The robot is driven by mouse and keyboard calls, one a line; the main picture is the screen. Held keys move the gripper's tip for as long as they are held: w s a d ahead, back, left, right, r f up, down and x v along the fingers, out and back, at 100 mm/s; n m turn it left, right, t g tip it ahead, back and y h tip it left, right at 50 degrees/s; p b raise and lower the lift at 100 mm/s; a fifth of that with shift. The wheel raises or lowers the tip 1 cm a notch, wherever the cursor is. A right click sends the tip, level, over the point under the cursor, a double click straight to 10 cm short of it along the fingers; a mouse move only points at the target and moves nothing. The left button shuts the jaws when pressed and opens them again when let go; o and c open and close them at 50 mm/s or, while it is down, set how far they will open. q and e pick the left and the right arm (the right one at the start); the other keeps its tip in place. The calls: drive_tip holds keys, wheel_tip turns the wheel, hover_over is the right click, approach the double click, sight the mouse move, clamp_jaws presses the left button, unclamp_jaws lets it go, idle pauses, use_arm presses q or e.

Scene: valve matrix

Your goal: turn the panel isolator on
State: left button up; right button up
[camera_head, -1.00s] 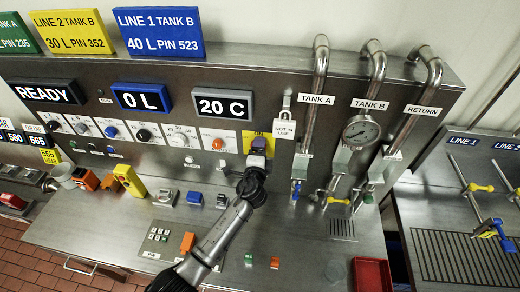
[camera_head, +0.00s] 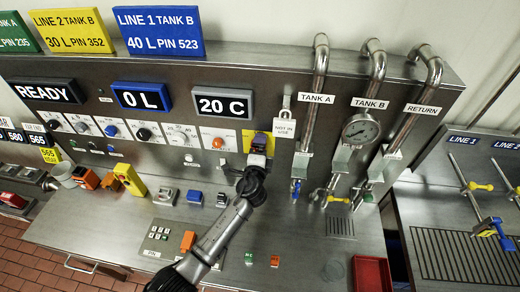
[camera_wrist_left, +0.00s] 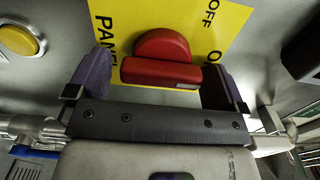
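The panel isolator is a red knob (camera_wrist_left: 160,70) with a raised bar on a yellow plate (camera_wrist_left: 220,20), seen in the left wrist view. The plate reads "PANEL" on the left and "OFF" at upper right; another label is cut off at the right. The bar lies nearly level across that picture. My left gripper (camera_wrist_left: 160,82) is open, with a purple finger at each end of the bar. The right finger is very close to the bar; contact is unclear. In the head view, my left gripper (camera_head: 257,148) largely covers the yellow plate (camera_head: 248,136). My right gripper is not in view.
An orange knob (camera_head: 218,143) sits left of the isolator. A white "NOT IN USE" tag (camera_head: 284,128) hangs on its right. Pipes with valves (camera_head: 362,130) stand farther right. The bench below holds a keypad (camera_head: 158,236) and a red tray (camera_head: 371,273).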

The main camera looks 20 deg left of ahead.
use_arm(q)
drive_tip(key=shift+s, duration=0.1)
drive_tip(key=s+d, duration=0.2)
drive_tip(key=s, duration=1.1)
drive_tip(key=shift+s+d+b, duration=0.2)
drive_tip(key=shift+d+b, duration=0.1)
drive_tip(key=shift+d, duration=0.05)
